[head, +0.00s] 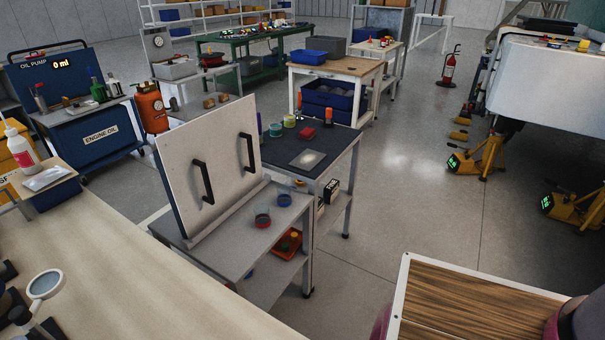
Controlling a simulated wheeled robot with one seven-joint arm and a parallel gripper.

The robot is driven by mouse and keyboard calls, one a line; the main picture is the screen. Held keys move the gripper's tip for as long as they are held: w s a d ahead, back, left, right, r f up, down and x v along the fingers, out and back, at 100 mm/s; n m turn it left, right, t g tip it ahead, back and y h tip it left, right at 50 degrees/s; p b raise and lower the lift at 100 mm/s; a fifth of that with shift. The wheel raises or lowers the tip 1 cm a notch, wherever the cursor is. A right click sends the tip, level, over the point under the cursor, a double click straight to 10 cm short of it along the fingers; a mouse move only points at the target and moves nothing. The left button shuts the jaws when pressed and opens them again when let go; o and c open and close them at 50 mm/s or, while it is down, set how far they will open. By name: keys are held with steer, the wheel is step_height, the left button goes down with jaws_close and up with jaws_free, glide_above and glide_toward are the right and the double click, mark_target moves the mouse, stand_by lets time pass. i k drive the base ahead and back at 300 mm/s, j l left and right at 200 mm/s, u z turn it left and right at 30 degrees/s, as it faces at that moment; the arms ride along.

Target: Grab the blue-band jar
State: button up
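A small jar with a dark blue band (284,198) stands on the grey metal cart's top (232,249), near its back right, beside the upright white panel. A second small jar with a red band (262,217) stands in front of it and to the left, a short gap apart. Both are small in the picture, so fine detail is unclear. My gripper is not in view, and nothing shows it touching either jar.
The white panel (215,165) with two black handles covers the cart's left part. A dark-topped table (330,147) with more jars (276,130) and a red item stands behind. A wood-topped surface (470,308) is at bottom right. Open floor (400,215) lies right of the cart.

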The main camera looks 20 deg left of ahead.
mark_target(284, 190)
steer(key=i, duration=2.1)
steer(key=i+u, duration=0.25)
steer(key=i, duration=0.15)
steer(key=i+l+u, duration=0.2)
steer(key=i, duration=0.25)
steer(key=i+l+u, duration=0.25)
steer(key=i, duration=0.15)
steer(key=u, duration=3.75)
